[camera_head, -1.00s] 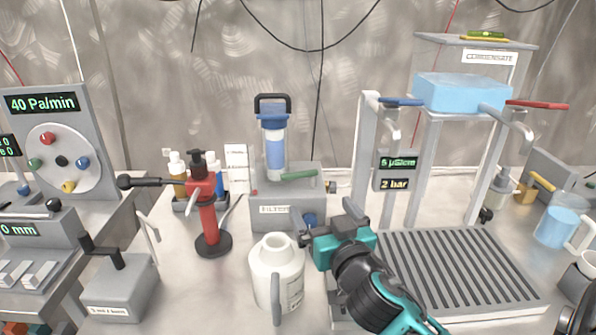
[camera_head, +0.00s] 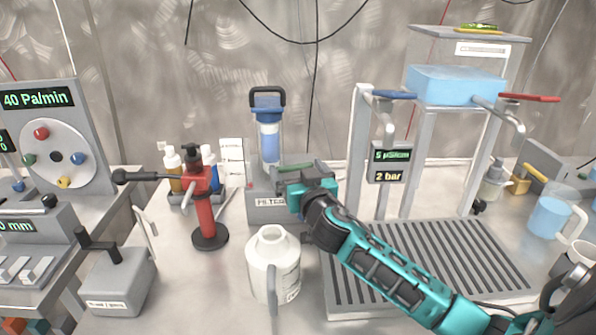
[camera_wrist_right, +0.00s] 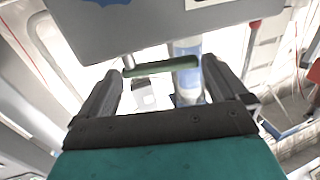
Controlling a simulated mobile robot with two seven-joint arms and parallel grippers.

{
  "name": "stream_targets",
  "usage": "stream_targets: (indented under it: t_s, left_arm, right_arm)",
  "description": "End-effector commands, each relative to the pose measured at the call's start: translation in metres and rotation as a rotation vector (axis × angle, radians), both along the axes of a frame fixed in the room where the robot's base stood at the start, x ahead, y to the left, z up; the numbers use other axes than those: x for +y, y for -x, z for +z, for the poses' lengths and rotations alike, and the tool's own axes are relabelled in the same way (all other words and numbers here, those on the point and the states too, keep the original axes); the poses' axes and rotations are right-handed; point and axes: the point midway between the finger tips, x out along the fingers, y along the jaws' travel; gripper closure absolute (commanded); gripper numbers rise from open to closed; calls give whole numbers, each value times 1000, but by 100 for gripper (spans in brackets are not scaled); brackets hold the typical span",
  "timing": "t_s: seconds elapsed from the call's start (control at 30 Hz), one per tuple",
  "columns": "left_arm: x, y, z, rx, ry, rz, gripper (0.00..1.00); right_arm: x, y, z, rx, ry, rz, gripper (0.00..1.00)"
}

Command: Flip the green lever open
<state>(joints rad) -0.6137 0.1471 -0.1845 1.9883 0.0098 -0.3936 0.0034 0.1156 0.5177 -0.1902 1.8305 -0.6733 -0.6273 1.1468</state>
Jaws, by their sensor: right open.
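The green lever (camera_head: 296,167) is a flat green bar on top of the grey filter block (camera_head: 268,203), lying roughly level and pointing to the right. In the right wrist view the lever (camera_wrist_right: 160,66) spans across between the fingertips. My right gripper (camera_head: 288,187) is open in front of the filter block, just below and near the lever. In the wrist view its two dark fingers (camera_wrist_right: 163,72) stand apart with nothing gripped. I cannot tell whether a finger touches the lever. The gripper hides the right part of the block. My left gripper is not in view.
A clear-blue filter cartridge (camera_head: 268,140) stands behind the lever. A white jug (camera_head: 272,265) stands in front of the block, and a red hand pump (camera_head: 205,215) is to its left. A slatted drip tray (camera_head: 440,265) lies right, under my right arm.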

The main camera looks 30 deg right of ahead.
Motion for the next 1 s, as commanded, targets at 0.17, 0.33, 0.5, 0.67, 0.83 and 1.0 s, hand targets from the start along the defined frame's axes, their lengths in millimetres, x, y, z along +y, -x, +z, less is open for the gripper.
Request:
stream_targets:
  t_s: [0.17, 0.33, 0.5, 0.67, 0.83, 1.0]
  left_arm:
    - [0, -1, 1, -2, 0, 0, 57]
    - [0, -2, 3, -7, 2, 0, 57]
    - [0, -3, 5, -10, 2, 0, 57]
    - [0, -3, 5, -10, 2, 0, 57]
    - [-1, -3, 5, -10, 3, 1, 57]
    - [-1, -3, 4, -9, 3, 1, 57]
  right_arm:
    - [-1, -2, 0, 0, 0, 0, 0]
    - [-1, -2, 0, 0, 0, 0, 4]
    - [0, -2, 0, 0, 0, 0, 20]
    - [0, -2, 0, 0, 0, 1, 35]
    - [0, -1, 0, 0, 0, 1, 52]
    - [0, -1, 0, 0, 0, 1, 62]
